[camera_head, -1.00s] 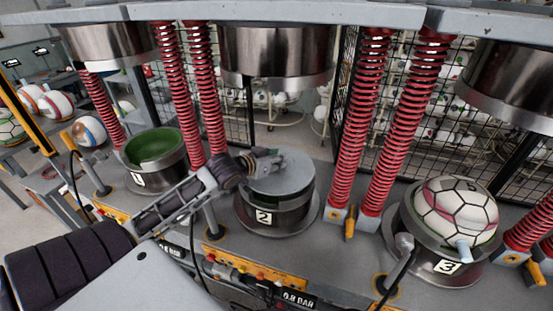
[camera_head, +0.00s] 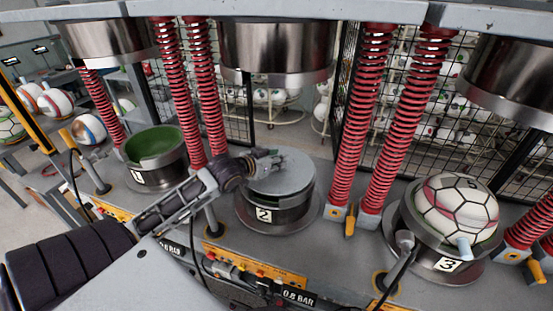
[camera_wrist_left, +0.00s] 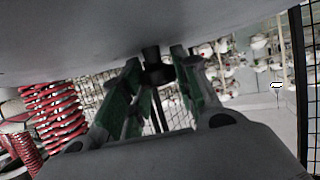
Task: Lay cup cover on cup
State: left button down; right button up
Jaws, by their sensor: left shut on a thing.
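The cup cover (camera_head: 296,176) is a flat grey round lid at the top of the cup (camera_head: 301,212) marked 2, in the middle of the head view. I cannot tell whether it is fully seated on the rim. My left gripper (camera_head: 271,161) is over the cover and shut on its dark knob. In the left wrist view, the green-padded fingers (camera_wrist_left: 155,78) are around the knob, and the grey cover (camera_wrist_left: 110,35) fills the top. My right gripper is not in view.
A green-lined cup (camera_head: 155,147) marked 1 stands left. Cup 3 (camera_head: 444,263) at right holds a ball (camera_head: 458,207). Red springs (camera_head: 400,120) stand between the stations. A metal press head (camera_head: 275,50) hangs above cup 2. Yellow-handled levers and hoses line the front.

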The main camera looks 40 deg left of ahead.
pick_arm(q)
jog(key=shift+f, duration=0.3)
dwell(0.4)
jog(key=c, duration=1.1)
grip_release()
jog(key=shift+o, duration=0.5)
jog(key=shift+f, duration=0.15)
jog(key=shift+s, duration=0.2)
jog(key=shift+v, duration=3.6)
